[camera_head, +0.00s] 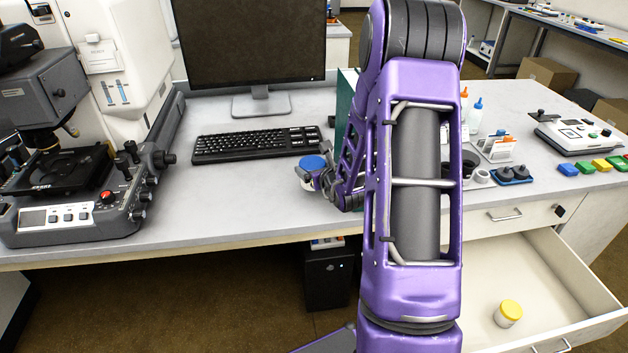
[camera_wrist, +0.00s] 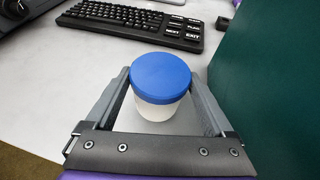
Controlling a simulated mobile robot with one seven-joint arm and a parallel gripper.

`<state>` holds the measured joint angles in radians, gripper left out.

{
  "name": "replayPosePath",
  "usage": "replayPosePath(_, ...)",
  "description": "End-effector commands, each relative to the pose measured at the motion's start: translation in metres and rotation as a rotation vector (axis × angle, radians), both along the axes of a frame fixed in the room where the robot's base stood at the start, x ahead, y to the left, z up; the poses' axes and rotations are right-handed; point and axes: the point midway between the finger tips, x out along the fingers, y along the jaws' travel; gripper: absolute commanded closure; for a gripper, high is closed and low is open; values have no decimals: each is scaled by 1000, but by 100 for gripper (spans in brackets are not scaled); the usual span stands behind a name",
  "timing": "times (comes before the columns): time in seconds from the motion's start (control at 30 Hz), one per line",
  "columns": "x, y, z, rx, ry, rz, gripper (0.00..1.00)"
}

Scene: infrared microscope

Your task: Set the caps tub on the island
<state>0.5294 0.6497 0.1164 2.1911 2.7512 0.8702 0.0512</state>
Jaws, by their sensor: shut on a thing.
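A white tub with a blue lid (camera_wrist: 161,78) is between the two fingers of my gripper (camera_wrist: 165,105) in the wrist view. The fingers close on its sides and the tub looks upright. In the head view the blue-lidded tub (camera_head: 312,163) shows just left of my purple arm, over the front part of the bench (camera_head: 232,190). Whether its base touches the bench top cannot be told. My arm hides part of the gripper in the head view. A second white tub with a yellow lid (camera_head: 509,313) stands in the open drawer (camera_head: 545,285).
A keyboard (camera_head: 255,144) and monitor (camera_head: 250,45) are behind the tub. A dark green panel (camera_wrist: 270,75) stands close to the gripper's right. The microscope (camera_head: 75,150) fills the left. Bottles, a rack and a control box (camera_head: 580,133) are at right.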

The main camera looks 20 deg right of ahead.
Motion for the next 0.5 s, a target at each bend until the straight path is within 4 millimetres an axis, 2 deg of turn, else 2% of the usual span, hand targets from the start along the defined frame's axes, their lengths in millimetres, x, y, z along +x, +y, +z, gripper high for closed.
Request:
replayPosePath(0.2, 0, 0, -32, 2, 2, -1, 71)
replayPosePath(0.5, 0, 0, -34, 0, -1, 0, 71)
